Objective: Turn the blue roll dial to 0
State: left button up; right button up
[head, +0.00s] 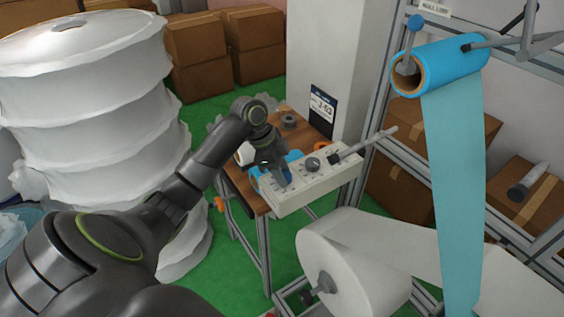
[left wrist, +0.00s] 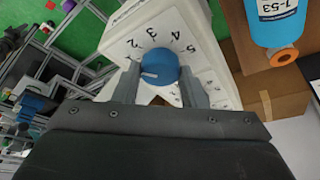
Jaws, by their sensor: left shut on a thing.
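The blue dial (left wrist: 158,67) sits on the white control box (head: 322,183), with printed numbers 2, 3, 4 and 5 visible around it in the left wrist view. A pale mark on the dial's face lies toward its lower left; which number it points at I cannot tell. My left gripper (left wrist: 160,88) is shut on the blue dial, one finger on each side. In the head view my left gripper (head: 278,178) reaches down to the left part of the box and hides most of the dial. My right gripper is not in view.
The box also carries a dark dial (head: 312,164) and a lever (head: 365,146) to the right. It stands at a wooden table (head: 245,190). A large white roll (head: 345,265) and a hanging blue sheet (head: 455,170) are at the right. Stacked white rolls (head: 85,95) are left.

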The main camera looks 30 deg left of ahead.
pick_arm(q)
jog(key=n+p, duration=0.2)
jog(key=p, duration=0.1)
jog(key=n+t+y+p, duration=0.1)
jog(key=n+p, duration=0.1)
jog(key=n, duration=0.1)
jog(key=n+t+p, duration=0.1)
jog(key=n+p, duration=0.1)
jog(key=p, duration=0.1)
jog(key=shift+s+d+r+y+p, duration=0.2)
jog(key=shift+r+y+p, duration=0.1)
jog(key=shift+y+p, duration=0.1)
jog(key=shift+f+n+y+p, duration=0.15)
jog(key=shift+n+y+p, duration=0.15)
jog(key=shift+n, duration=0.7)
jog(key=shift+n+t+y, duration=0.3)
jog(key=shift+n+y, duration=0.4)
jog(key=shift+n, duration=1)
jog(key=o, duration=1)
jog(key=shift+f, duration=0.1)
